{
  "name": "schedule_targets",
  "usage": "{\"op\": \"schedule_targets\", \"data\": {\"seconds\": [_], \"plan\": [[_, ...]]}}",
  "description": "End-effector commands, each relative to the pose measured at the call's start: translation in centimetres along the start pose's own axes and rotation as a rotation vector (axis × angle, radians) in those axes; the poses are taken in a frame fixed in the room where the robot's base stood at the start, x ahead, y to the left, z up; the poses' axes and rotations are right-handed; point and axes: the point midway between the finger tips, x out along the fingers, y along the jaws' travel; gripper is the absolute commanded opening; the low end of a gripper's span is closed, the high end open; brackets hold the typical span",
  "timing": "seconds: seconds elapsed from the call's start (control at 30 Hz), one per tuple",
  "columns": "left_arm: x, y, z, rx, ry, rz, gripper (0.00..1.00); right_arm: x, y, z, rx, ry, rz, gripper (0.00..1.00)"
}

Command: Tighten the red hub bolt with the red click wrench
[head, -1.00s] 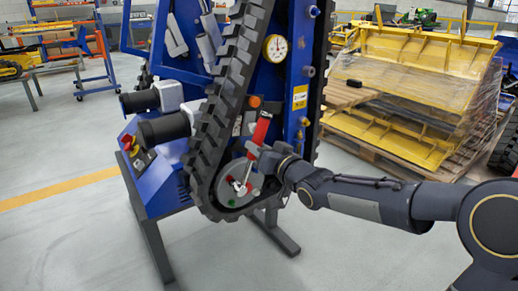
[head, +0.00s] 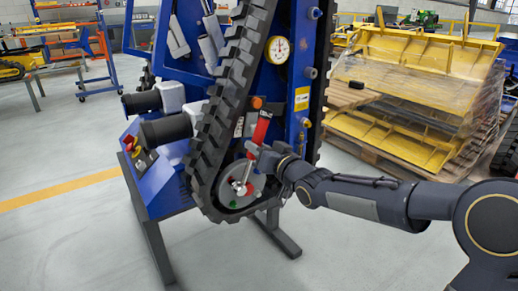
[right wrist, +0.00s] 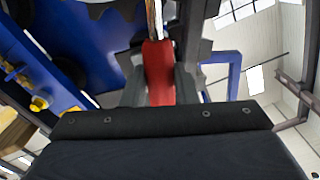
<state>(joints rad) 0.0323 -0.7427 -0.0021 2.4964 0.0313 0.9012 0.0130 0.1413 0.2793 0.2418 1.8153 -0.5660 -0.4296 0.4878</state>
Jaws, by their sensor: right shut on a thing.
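The red click wrench (head: 262,128) stands nearly upright in front of the blue tracked carrier, its red handle up and its bright shaft reaching down to the round grey hub (head: 235,198). The wrench's lower end is at the hub face; whether it sits on the red hub bolt cannot be told, since the wrench end covers that spot. My right gripper (head: 257,151) is shut on the lower handle. In the right wrist view the red handle (right wrist: 158,75) lies between the fingers, with the bright shaft beyond. My left gripper is not in view.
The black rubber track (head: 222,110) runs around the hub, close to the left of the wrench. A gauge (head: 278,49) is on the blue frame above. A pallet of wrapped yellow parts (head: 415,75) stands at the right. The floor in front is clear.

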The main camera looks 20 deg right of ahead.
Motion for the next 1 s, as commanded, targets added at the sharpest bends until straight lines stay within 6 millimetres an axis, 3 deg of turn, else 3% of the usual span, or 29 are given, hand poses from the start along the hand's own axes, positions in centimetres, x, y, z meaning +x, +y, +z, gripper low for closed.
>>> {"op": "schedule_targets", "data": {"seconds": [1.0], "plan": [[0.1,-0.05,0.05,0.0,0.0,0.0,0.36,0.9,-0.07,-0.19,0.0,0.004,-0.002,0.0]]}}
